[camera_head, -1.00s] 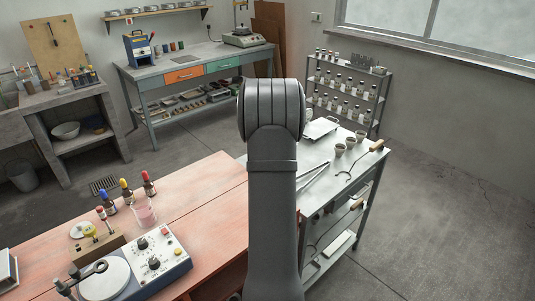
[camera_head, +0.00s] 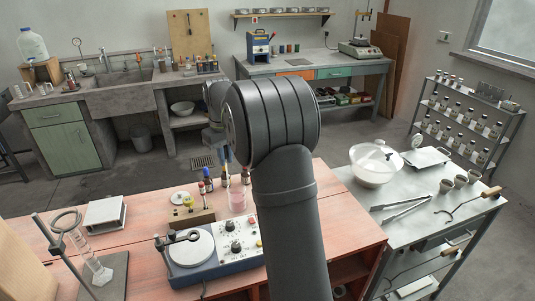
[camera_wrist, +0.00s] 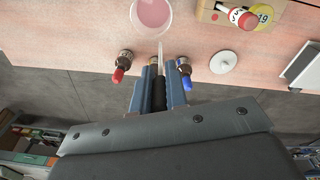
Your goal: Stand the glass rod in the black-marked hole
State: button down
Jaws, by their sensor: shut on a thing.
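My gripper (camera_wrist: 160,86) shows in the wrist view with its two blue fingers shut on the glass rod (camera_wrist: 160,51). A dark part sits between the fingers, and a thin pale length reaches past the tips toward a beaker of pink liquid (camera_wrist: 152,12). I cannot tell whether the rod touches the beaker. A wooden block (camera_wrist: 205,12) beside the beaker holds a red-and-white capped piece and a yellow disc. The block also shows in the head view (camera_head: 190,217). No black-marked hole can be made out.
Small bottles with red (camera_wrist: 118,74) and blue (camera_wrist: 186,82) tops flank the fingers. A white disc (camera_wrist: 223,62) lies nearby. A hotplate-like device (camera_head: 215,248) and a ring stand (camera_head: 60,258) with a glass cylinder (camera_head: 96,262) stand on the reddish bench (camera_head: 330,215).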

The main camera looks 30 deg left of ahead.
jog(key=s+a+n, duration=0.2)
jog(key=s+a, duration=0.2)
jog(key=s, duration=0.4)
jog(key=s+a+f+n, duration=0.1)
jog(key=s+a, duration=0.3)
jog(key=s, duration=0.4)
jog(key=shift+s+f+n, duration=0.25)
jog(key=shift+s+n, duration=0.15)
jog(key=shift+n, duration=0.5)
jog(key=shift+f, duration=1.1)
jog(key=shift+f, duration=1.35)
jog(key=c, duration=0.9)
grip_release()
jog(key=shift+c, duration=0.2)
